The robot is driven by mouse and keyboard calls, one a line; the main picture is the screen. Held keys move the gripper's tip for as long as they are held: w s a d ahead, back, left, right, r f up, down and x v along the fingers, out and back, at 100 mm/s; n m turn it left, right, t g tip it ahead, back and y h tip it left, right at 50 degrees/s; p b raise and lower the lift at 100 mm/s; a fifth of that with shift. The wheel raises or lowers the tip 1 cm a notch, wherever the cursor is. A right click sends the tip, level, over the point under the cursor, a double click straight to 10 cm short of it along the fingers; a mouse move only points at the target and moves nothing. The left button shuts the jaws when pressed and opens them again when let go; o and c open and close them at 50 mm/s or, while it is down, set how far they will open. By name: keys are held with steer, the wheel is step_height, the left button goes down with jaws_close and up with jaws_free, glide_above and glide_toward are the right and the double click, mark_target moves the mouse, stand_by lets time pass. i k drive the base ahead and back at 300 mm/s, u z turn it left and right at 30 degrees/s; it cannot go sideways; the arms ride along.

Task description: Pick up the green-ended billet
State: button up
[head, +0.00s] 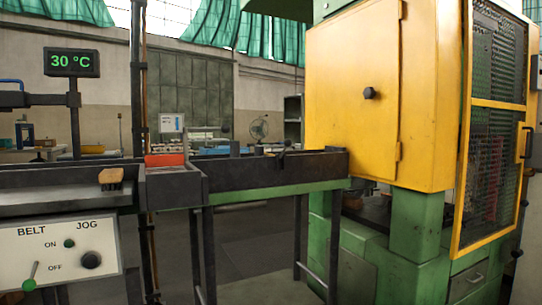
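No green-ended billet can be made out in the head view. The high walls hide most of the inside of the trough. A small dark piece (282,157) sticks up at the trough's rim; I cannot tell what it is. My gripper is not in view.
A brush-like block (112,177) lies on the belt's edge. A BELT JOG panel (62,255) is at the front left, below a 30 °C display (72,62). A green machine with a yellow door (352,90) stands right. The floor (245,245) beneath the trough looks clear.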

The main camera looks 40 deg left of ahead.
mark_target(235, 151)
steer(key=u, duration=0.25)
steer(key=i, duration=1.55)
steer(key=u, duration=1.7)
steer(key=i, duration=1.15)
steer(key=u, duration=1)
